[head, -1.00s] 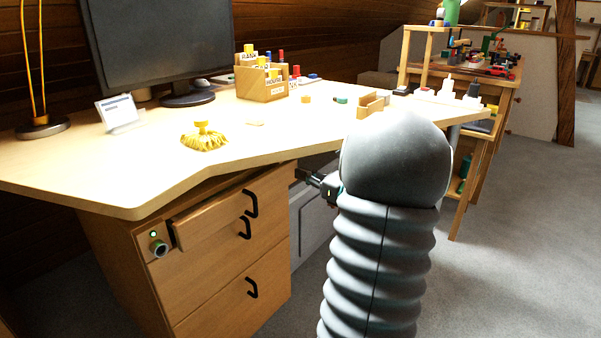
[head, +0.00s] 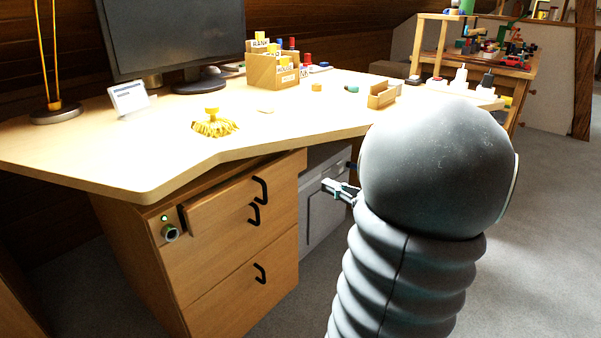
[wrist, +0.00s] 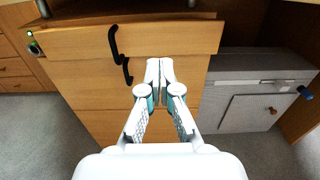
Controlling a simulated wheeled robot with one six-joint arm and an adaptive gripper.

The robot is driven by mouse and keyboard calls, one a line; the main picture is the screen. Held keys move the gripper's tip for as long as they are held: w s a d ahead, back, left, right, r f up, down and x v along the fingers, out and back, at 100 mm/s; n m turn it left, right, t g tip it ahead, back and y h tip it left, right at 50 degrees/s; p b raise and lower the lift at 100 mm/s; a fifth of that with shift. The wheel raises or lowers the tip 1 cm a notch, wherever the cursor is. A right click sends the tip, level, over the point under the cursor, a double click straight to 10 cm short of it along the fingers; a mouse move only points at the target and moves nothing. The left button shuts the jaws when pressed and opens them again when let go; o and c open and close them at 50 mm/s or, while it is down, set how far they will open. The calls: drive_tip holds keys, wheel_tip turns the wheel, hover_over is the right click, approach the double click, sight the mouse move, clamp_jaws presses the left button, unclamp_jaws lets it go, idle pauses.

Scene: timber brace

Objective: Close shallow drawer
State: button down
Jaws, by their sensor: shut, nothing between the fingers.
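The shallow drawer (head: 228,203) is the top one of the wooden desk pedestal. Its front stands out past the fronts below, so it is partly open. It has a black handle (head: 261,189), and in the wrist view the drawer front (wrist: 175,38) crosses the top with its handle (wrist: 114,43) left of centre. My gripper (head: 324,184) is shut and empty, to the right of the drawer in the head view. In the wrist view my gripper (wrist: 160,68) points toward the pedestal, its fingertips below the drawer front. I cannot tell any contact.
Lower drawer fronts (head: 235,290) with black handles are below. The desktop (head: 100,165) overhangs the pedestal and holds a yellow brush (head: 213,124) and a card box (head: 272,72). A grey cabinet (wrist: 245,100) stands right of the pedestal. Grey floor (head: 560,230) is open at right.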

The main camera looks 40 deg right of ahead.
sight(277, 165)
drive_tip(key=b+x, duration=0.1)
drive_tip(key=x, duration=1.3)
